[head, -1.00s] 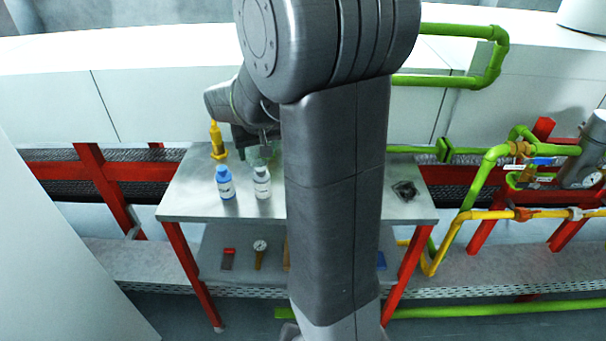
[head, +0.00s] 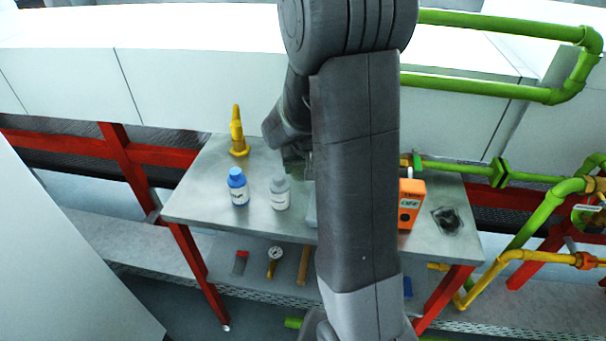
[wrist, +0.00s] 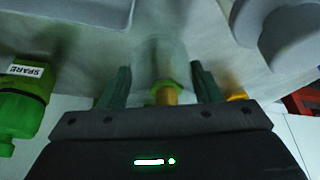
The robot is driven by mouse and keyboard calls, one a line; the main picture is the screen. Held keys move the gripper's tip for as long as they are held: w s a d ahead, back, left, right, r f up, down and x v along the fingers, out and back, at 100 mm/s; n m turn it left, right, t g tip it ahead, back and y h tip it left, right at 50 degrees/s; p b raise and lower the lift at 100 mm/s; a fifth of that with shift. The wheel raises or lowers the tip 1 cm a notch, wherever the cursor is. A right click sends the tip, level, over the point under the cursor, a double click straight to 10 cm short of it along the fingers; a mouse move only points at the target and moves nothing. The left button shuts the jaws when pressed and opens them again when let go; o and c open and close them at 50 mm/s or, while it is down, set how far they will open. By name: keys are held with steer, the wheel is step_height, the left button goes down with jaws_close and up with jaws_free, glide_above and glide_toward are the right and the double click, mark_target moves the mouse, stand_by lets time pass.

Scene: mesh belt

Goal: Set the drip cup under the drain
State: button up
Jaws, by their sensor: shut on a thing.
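My gripper (wrist: 160,82) is shut on a pale, translucent cup (wrist: 158,55), its two green fingers on either side of it in the wrist view. In the head view my gripper (head: 293,158) is above the back of the metal table, left of my arm link, and the cup is barely discernible there. In the wrist view a brass fitting with a green ring (wrist: 166,93) shows between the fingers; I cannot tell whether it is the drain. My arm hides the table's middle.
A blue-capped bottle (head: 238,187), a grey-capped bottle (head: 280,192) and a yellow cone-shaped thing (head: 238,135) stand on the table's left part. An orange box (head: 410,203) stands right of my arm. A green fitting labelled SPARE (wrist: 22,98) is left of the gripper. Green pipes (head: 530,178) run right.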

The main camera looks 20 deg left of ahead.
mark_target(301, 173)
steer(key=shift+f, duration=1.55)
steer(key=shift+f, duration=0.15)
steer(key=o, duration=1)
steer(key=shift+c, duration=0.2)
